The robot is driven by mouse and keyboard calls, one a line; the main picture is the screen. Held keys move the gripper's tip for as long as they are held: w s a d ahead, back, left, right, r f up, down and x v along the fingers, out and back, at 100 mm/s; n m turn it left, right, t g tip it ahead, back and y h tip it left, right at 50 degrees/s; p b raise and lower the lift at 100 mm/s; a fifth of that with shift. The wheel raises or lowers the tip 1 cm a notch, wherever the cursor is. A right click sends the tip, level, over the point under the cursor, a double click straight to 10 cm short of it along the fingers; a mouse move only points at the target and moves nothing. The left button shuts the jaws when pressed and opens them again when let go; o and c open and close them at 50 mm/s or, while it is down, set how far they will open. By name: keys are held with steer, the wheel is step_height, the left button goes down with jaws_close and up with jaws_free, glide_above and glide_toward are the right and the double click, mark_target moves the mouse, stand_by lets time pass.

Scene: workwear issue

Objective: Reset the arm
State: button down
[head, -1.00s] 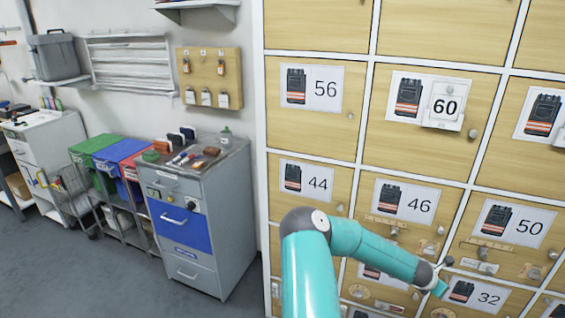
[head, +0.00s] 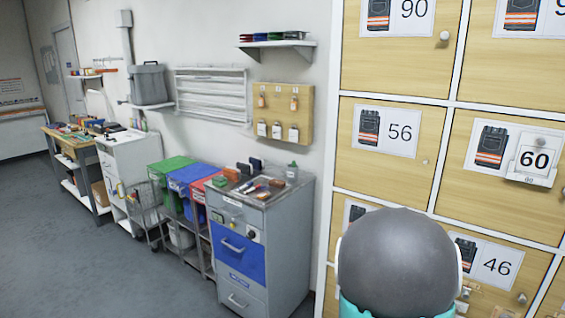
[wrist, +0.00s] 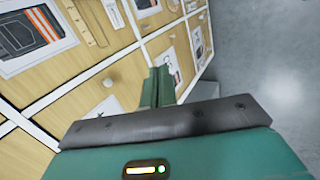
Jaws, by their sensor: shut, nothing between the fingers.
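My arm shows in the head view as a rounded dark grey joint with teal below it (head: 398,265), close to the camera at the lower right. It covers part of the lower lockers. My gripper is hidden in the head view. In the wrist view my gripper (wrist: 161,87) has its two green fingers together, with nothing held. It points along the locker fronts, with grey floor to the right.
Wooden lockers (head: 385,175) with numbered picture labels and small knobs fill the right side. A grey cabinet (head: 285,240) with a blue drawer stands left of them, small items on top. Coloured bins (head: 190,178) and a workbench lie further left. The floor (head: 100,270) at lower left is clear.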

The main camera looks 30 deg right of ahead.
steer(key=w+a+r+m+t+y, duration=0.15)
steer(key=a+r, duration=0.45)
steer(key=a, duration=0.6)
steer(key=w+a+r+m+t+y, duration=0.15)
steer(key=a+r, duration=0.45)
steer(key=a, duration=0.6)
steer(key=s+a+r+y, duration=0.1)
steer(key=s+a+r, duration=0.1)
steer(key=s+a, duration=0.3)
steer(key=s+a+r+y, duration=0.2)
steer(key=s+a, duration=0.3)
steer(key=a, duration=0.8)
steer(key=shift+s+r+m+y, duration=0.3)
steer(key=shift+s+r+m, duration=0.05)
steer(key=shift+r+m, duration=0.05)
steer(key=shift+d, duration=0.25)
